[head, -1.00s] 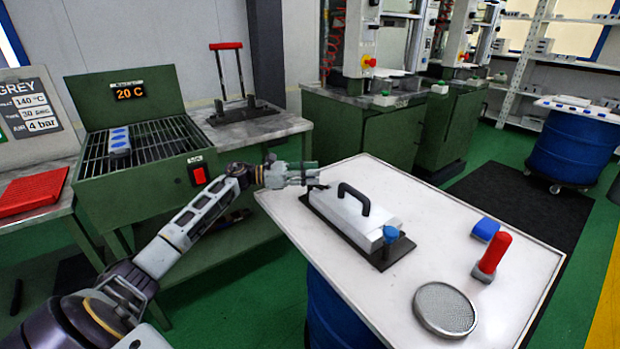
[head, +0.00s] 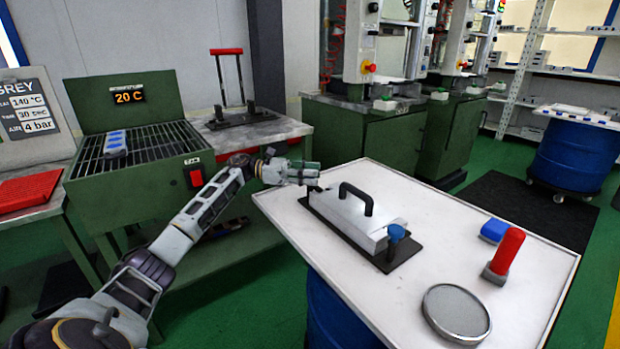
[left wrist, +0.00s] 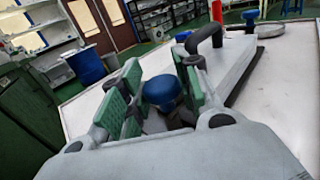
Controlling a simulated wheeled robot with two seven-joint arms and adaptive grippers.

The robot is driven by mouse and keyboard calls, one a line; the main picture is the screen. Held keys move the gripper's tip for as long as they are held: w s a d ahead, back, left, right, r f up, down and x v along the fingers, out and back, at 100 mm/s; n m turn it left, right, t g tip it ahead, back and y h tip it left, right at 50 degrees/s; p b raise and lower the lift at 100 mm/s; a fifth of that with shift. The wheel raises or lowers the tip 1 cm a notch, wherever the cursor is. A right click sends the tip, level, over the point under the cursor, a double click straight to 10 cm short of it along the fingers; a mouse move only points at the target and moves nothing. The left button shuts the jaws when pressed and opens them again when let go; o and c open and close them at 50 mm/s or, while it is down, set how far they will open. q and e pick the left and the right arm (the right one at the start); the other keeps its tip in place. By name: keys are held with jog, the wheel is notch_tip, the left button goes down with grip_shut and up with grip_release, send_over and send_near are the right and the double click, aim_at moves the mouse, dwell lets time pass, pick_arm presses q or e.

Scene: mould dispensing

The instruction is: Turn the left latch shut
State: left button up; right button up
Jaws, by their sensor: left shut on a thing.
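The mould (head: 352,215) is a pale flat block with a black arched handle (head: 356,193) on a dark base plate, lying on the white table. My left gripper (head: 312,175) is at its far left end. The left wrist view shows the blue knob of the left latch (left wrist: 162,91) between the green-padded fingers, which are shut on it. In the head view the fingers hide this latch. The right latch (head: 396,233), also with a blue knob, stands at the near right end of the mould. My right gripper is not in view.
On the white table (head: 480,240) are a round metal sieve (head: 456,311), a red-handled tool (head: 508,252) and a blue block (head: 494,230). A green heater with a grill (head: 140,145) stands left beyond my arm. The table's right side is partly clear.

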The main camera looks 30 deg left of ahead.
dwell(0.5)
pick_arm(q)
jog(key=o, duration=1)
jog(key=shift+a, duration=0.1)
jog(key=v, duration=1.1)
jog(key=shift+a, duration=0.3)
jog(key=shift+s+a, duration=0.1)
jog(key=shift+s+f, duration=0.1)
